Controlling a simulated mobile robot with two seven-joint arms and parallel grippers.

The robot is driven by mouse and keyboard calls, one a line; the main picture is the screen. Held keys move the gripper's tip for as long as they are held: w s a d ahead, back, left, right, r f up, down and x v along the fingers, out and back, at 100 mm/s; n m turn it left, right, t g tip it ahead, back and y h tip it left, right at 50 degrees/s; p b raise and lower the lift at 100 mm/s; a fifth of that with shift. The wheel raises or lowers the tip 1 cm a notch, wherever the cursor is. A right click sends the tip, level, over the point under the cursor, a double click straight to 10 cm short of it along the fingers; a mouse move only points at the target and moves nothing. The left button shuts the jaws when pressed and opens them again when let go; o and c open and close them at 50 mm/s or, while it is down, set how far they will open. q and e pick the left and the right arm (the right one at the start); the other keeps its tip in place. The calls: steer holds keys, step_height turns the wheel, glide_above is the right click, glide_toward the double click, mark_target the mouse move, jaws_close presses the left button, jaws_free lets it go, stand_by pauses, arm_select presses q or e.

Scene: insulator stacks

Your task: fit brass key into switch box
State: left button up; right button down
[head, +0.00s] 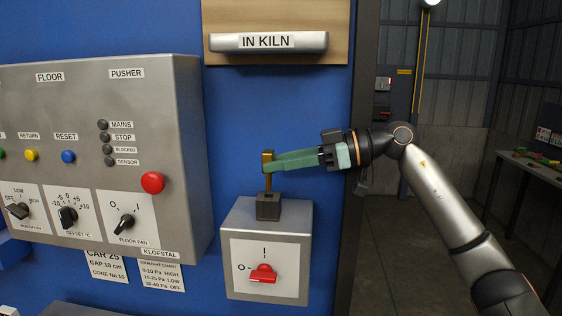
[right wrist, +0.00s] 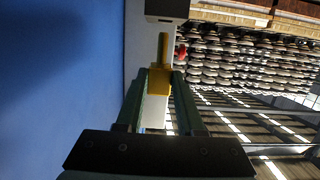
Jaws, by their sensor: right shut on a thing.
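The brass key (head: 268,171) is upright above the switch box (head: 272,220), a grey box on the blue wall. My right gripper (head: 268,164) is shut on the key's head, reaching in from the right. In the right wrist view the key (right wrist: 160,78) is between the two fingers, its shaft pointing to the box's dark block (right wrist: 167,9). The red switch (head: 263,273) on the box's front points toward O. My left gripper is not in view.
A large grey control panel (head: 150,100) with knobs and a red button stands left of the switch box. An "IN KILN" sign bar (head: 268,42) on a wooden board is above. A dark post (head: 350,200) and an open doorway are to the right.

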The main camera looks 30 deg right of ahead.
steer(key=shift+p, duration=0.45)
steer(key=shift+f+b, duration=1.25)
steer(key=shift+f, duration=1.05)
steer(key=shift+c, duration=2.2)
jaws_free()
steer(key=shift+s+d, duration=0.2)
steer(key=shift+d, duration=0.15)
steer(key=b+v, duration=0.2)
steer(key=v, duration=0.9)
steer(key=shift+s+d, duration=0.3)
